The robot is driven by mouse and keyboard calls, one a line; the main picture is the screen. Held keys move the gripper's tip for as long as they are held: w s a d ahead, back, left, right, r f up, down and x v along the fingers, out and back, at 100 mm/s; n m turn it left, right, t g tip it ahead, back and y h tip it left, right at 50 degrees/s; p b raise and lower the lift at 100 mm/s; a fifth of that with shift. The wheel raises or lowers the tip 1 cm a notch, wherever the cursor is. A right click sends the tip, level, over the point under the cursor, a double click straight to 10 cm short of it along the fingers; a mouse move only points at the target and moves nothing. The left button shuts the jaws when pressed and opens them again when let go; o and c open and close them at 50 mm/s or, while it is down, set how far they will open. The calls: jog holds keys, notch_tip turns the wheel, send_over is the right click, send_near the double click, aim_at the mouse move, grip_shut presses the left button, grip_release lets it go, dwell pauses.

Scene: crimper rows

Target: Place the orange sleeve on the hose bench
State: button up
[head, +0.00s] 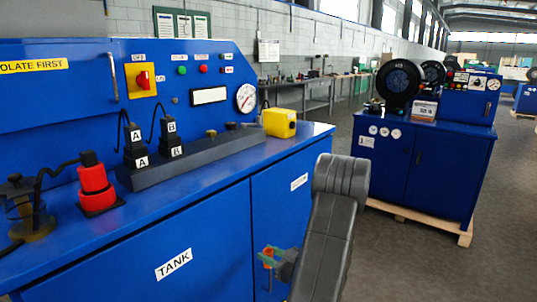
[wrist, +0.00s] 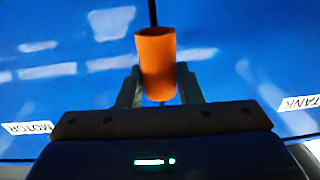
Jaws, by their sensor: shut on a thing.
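The orange sleeve (wrist: 157,62), an open-ended tube, stands between the two fingers of my gripper (wrist: 158,88) in the wrist view. The fingers are shut on it from both sides. In the head view my gripper (head: 274,262) is low in front of the blue cabinet doors, beside my grey arm link. A small patch of orange and green shows there, too small to make out well. No label marks a hose bench; a long workbench (head: 345,77) with small items stands along the back wall.
The blue power unit (head: 215,265) fills the left, with a red-and-black valve (head: 95,185), a dark manifold block (head: 200,157) and a yellow box (head: 279,122) on top. A blue cabinet (head: 425,170) with black reels stands on a pallet at right. Grey floor lies between.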

notch_tip(320, 180, up, 5)
jog(key=p, duration=1.4)
jog(key=shift+s+a+r, duration=0.1)
jog(key=shift+a, duration=0.05)
